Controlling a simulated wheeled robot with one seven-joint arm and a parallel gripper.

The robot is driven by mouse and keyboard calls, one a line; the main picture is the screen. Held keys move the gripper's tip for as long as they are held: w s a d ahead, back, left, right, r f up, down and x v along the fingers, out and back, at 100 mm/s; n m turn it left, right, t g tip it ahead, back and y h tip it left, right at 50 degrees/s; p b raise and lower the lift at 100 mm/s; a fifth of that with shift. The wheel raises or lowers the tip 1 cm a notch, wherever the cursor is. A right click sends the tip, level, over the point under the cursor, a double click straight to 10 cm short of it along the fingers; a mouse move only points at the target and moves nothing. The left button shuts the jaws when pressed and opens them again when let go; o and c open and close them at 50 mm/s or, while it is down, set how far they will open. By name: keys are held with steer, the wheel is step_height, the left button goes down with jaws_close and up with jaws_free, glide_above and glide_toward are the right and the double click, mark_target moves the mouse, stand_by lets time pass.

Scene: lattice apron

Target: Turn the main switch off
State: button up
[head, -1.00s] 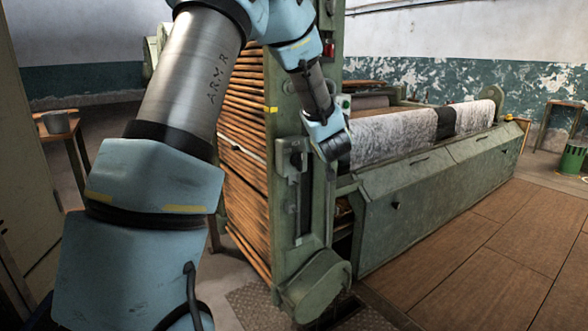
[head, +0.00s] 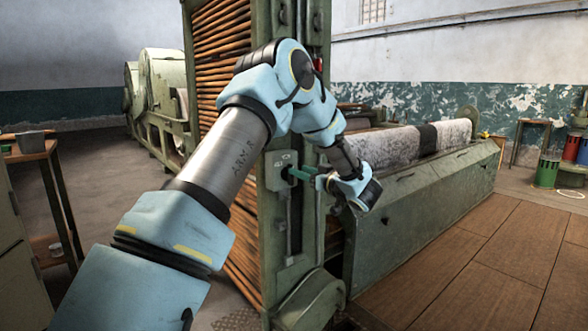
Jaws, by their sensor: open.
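The main switch appears to be the grey box (head: 279,159) with light markings on the front of the machine's green upright post. My gripper (head: 294,173) comes in from the right, its teal fingers pointing left at the box. The fingertips are at or very near the box's front. The gripper is open. The switch's handle is hard to make out behind the fingers, so its position and any contact are unclear.
A slatted wooden stack (head: 222,75) stands left of the post. A long green machine body (head: 420,205) with a pale fabric roll (head: 385,146) extends right. A side table (head: 30,152) stands at far left. The wooden floor (head: 475,255) at right is clear.

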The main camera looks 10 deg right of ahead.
steer(key=shift+x, duration=2.05)
steer(key=shift+c, duration=0.3)
jaws_close()
